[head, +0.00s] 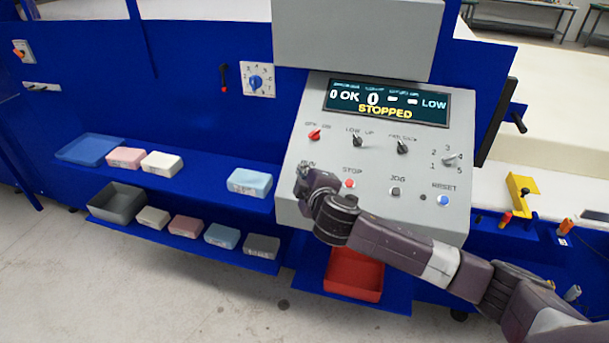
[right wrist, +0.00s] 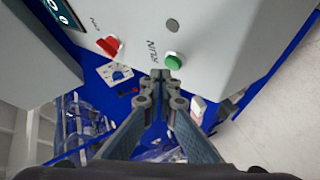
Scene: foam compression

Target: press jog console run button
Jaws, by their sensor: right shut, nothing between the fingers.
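The grey jog console (head: 385,220) stands in the middle of the head view, its display (head: 386,101) reading STOPPED. The green run button (right wrist: 173,61) shows in the right wrist view beside the RUN label; in the head view my right gripper hides it. My right gripper (head: 303,182) is shut and empty, its fingertips at the RUN label. In the right wrist view its closed fingertips (right wrist: 161,76) lie just beside and below the button; I cannot tell whether they touch it. My left gripper is not in view.
The red STOP button (head: 349,184), JOG button (head: 395,191) and blue RESET button (head: 443,200) sit along the same row. Switches (head: 357,141) lie above. A red bin (head: 354,274) is below the console. Blue shelves (head: 215,179) with foam blocks are to the left.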

